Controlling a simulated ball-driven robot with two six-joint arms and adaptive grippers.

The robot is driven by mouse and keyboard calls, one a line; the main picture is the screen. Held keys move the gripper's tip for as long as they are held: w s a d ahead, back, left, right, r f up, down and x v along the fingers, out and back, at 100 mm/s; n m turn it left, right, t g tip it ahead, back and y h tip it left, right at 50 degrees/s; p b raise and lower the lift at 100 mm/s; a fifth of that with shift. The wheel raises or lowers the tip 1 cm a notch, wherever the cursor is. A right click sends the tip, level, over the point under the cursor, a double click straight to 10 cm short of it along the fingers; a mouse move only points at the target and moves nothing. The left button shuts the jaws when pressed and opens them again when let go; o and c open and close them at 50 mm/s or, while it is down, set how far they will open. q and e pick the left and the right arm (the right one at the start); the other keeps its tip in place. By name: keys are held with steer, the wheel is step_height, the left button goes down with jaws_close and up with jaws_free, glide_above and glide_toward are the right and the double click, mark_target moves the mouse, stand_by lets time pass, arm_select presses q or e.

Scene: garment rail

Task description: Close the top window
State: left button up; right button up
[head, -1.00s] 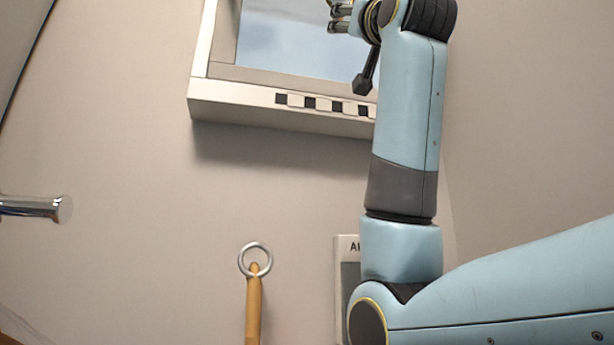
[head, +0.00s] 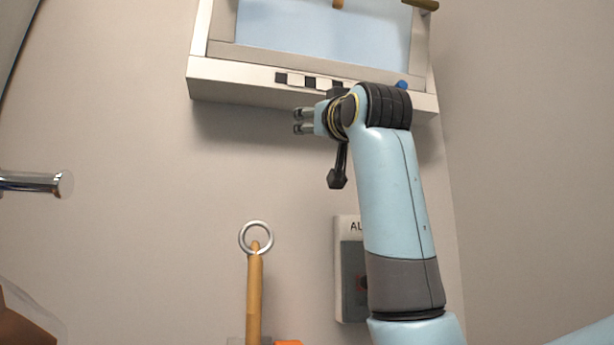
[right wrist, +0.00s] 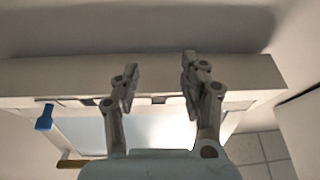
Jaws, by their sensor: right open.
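The top window (head: 222,52) is at the top of the head view, a pale frame around a light blue pane (head: 320,38). Its upper part is cut off, so I cannot tell how far open it stands. A blue knob (head: 403,84) sits at its lower right. My right gripper (head: 299,121) is open and empty, just below the frame's lower edge, pointing left. In the right wrist view my open fingers (right wrist: 157,78) overlap the frame (right wrist: 70,78), with nothing between them; the blue knob (right wrist: 45,117) shows at left. My left gripper is not in view.
A wooden pole (head: 254,295) with a metal ring (head: 256,238) stands below the window. A wall box (head: 349,225) is partly hidden behind my right arm. A chrome rod (head: 35,183) juts in from the left. The wall between them is clear.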

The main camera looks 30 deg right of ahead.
steer(key=w+f+g, duration=0.1)
steer(key=w+f, duration=0.2)
steer(key=f, duration=0.6)
steer(key=shift+w+g+y, duration=0.3)
steer(key=shift+g+y, duration=0.1)
